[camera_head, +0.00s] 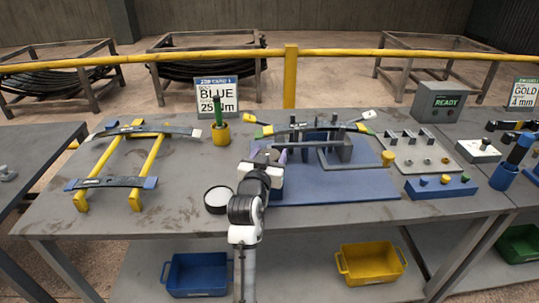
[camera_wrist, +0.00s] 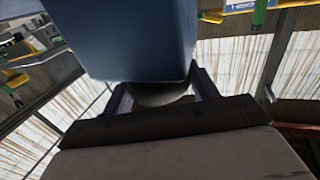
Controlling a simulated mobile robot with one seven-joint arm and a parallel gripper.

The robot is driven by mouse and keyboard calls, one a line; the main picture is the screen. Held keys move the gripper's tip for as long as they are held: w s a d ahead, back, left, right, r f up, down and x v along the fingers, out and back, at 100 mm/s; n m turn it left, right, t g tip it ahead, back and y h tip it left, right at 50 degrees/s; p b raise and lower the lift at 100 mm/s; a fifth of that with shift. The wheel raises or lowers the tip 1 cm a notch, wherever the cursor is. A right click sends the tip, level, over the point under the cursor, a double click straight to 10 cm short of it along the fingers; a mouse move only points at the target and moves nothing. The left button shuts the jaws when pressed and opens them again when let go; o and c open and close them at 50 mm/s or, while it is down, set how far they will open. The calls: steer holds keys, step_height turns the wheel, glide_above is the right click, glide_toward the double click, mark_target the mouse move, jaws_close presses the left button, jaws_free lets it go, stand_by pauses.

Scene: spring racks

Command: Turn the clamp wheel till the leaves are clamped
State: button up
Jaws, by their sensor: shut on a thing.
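The clamp fixture stands on a blue base plate (camera_head: 340,187) in the middle of the table. Dark spring leaves (camera_head: 305,127) with coloured ends lie across its grey uprights. My gripper (camera_head: 270,157) is at the fixture's left end, mostly hidden by my own wrist. In the wrist view, its purple fingers (camera_wrist: 165,97) are shut on a rounded grey part, which looks like the clamp wheel (camera_wrist: 163,94). A blue block (camera_wrist: 125,45) of the fixture covers much of that part. I cannot tell whether the leaves are pressed tight.
Two leaves lie on a yellow stand (camera_head: 150,165) at left. A green-handled tool sits in a yellow holder (camera_head: 221,134), near a "BLUE 25 Nm" card (camera_head: 217,97). A round white-topped dish (camera_head: 218,198) is beside my arm. A blue button box (camera_head: 441,187) and a READY box (camera_head: 440,102) stand right.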

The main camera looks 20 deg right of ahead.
steer(key=shift+f+b, duration=0.1)
steer(key=shift+b, duration=0.35)
steer(key=m+g+h+b, duration=0.1)
steer(key=b, duration=0.1)
steer(key=m+g+h+b, duration=0.1)
steer(key=b, duration=0.1)
steer(key=shift+a+f+m+g+h+b, duration=0.1)
steer(key=shift+f+m+g+h+b, duration=0.2)
steer(key=shift+h, duration=0.1)
steer(key=m+g+h+b, duration=0.2)
steer(key=g+b, duration=0.1)
steer(key=b, duration=0.1)
steer(key=shift+w+m+h, duration=0.1)
steer(key=shift+m+h, duration=0.2)
steer(key=m+g+b, duration=0.1)
steer(key=g, duration=0.1)
steer(key=m+g+h+b, duration=0.1)
steer(key=g+b, duration=0.1)
steer(key=shift+r+m+h, duration=0.2)
steer(key=shift+m+h, duration=0.1)
steer(key=shift+r+m+g+h+b, duration=0.15)
steer(key=shift+m+g+b, duration=0.5)
steer(key=shift+g, duration=0.5)
steer(key=shift+r+m+g+h+b, duration=0.15)
steer(key=shift+m+g+b, duration=0.25)
steer(key=shift+m+g, duration=0.55)
steer(key=shift+f+g, duration=0.1)
steer(key=shift+g, duration=0.4)
steer(key=o, duration=1)
steer(key=shift+c, duration=0.2)
